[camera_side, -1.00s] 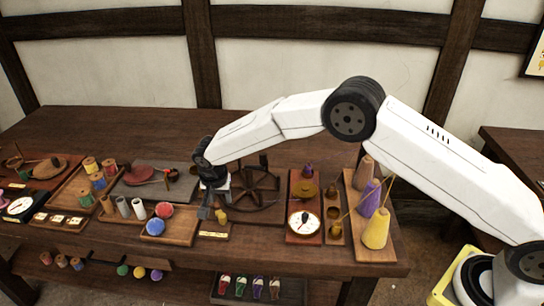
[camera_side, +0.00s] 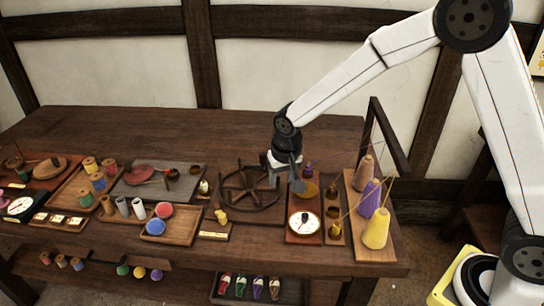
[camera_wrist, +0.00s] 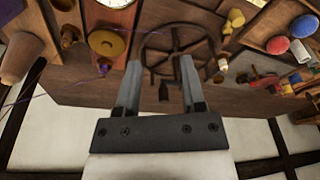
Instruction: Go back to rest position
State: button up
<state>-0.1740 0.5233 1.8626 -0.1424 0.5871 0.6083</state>
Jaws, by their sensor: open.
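My gripper (camera_side: 298,183) is above the right part of the workbench (camera_side: 200,130) in the side view, between the dark spoked wheel (camera_side: 246,188) and the scale with a white dial (camera_side: 304,224). In the wrist view my gripper (camera_wrist: 160,72) shows two grey fingers spread apart with nothing held between them. The wheel (camera_wrist: 180,45) lies beyond the fingertips there. In the side view the gripper hides part of the wheel's right side and of the scale's board.
Yellow, purple and brown yarn cones (camera_side: 375,228) stand on a board at the right, with a dark upright frame (camera_side: 388,135) behind. Red and blue balls (camera_side: 155,227) sit in a tray left of the wheel. Spools (camera_side: 97,180) stand farther left. The bench's back is clear.

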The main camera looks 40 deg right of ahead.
jog(key=s+d+r+n, duration=0.1)
jog(key=s+d, duration=0.2)
jog(key=s, duration=0.6)
jog(key=s+d+n, duration=0.2)
jog(key=s+d, duration=0.1)
jog(key=s, duration=0.6)
jog(key=shift+s+d+r+n+y, duration=0.2)
jog(key=shift+d+r+n+y, duration=0.1)
jog(key=shift+d+r, duration=0.1)
